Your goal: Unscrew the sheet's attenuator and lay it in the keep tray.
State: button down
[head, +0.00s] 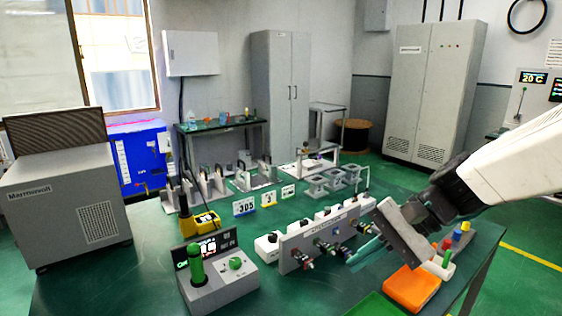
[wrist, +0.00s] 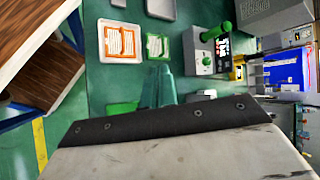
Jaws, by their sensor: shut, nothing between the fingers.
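My gripper (head: 363,252) reaches in from the right in the head view, its teal fingers closed together and empty. The fingers also show in the wrist view (wrist: 160,86), pointing away from the grey gripper body. The grey attenuator panel (head: 322,238) stands on the green bench, with several small dark attenuators with coloured parts on its front, one of them at its left (head: 304,261). The fingertips are close to the panel's right end; I cannot tell whether they touch anything. I cannot tell which is the keep tray.
A grey instrument with a green handle (head: 197,272) stands left of the panel. A yellow device (head: 205,221) and number cards (head: 244,206) lie behind it. A holder with coloured pegs (head: 447,257) stands right of my gripper. The front left of the bench is clear.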

aim_at(344, 253)
jog(key=w+f+m+t+y, duration=0.35)
jog(key=w+m, duration=0.25)
jog(key=w, duration=0.6)
jog(key=w+d+f+m+t+h, duration=0.1)
jog(key=w+d+f+m+t, duration=0.2)
jog(key=w+f+m, duration=0.2)
jog(key=w+d+f+m+t+h, duration=0.2)
jog(key=w+f+m, duration=0.4)
jog(key=f, duration=0.3)
jog(key=w+d+f+m+t+h, duration=0.2)
jog(key=w+d+f+m+t, duration=0.2)
jog(key=w+d+f+m, duration=0.1)
jog(key=shift+w+d+f+t, duration=0.15)
jog(key=shift+w+d+f, duration=0.15)
jog(key=shift+w+f, duration=0.35)
jog(key=shift+w+d+f+t, duration=0.1)
jog(key=shift+w+d+f, duration=0.25)
jog(key=shift+f, duration=0.4)
jog(key=shift+w+a+f+m, duration=0.1)
jog(key=shift+w+m, duration=0.1)
jog(key=shift+m, duration=0.1)
jog(key=shift+w+a, duration=0.6)
jog(key=shift+w, duration=0.35)
jog(key=shift+w+a, duration=0.55)
jog(key=shift+w, duration=0.35)
jog(key=shift+w+a, duration=0.6)
jog(key=shift+w, duration=0.35)
jog(key=shift+f, duration=0.2)
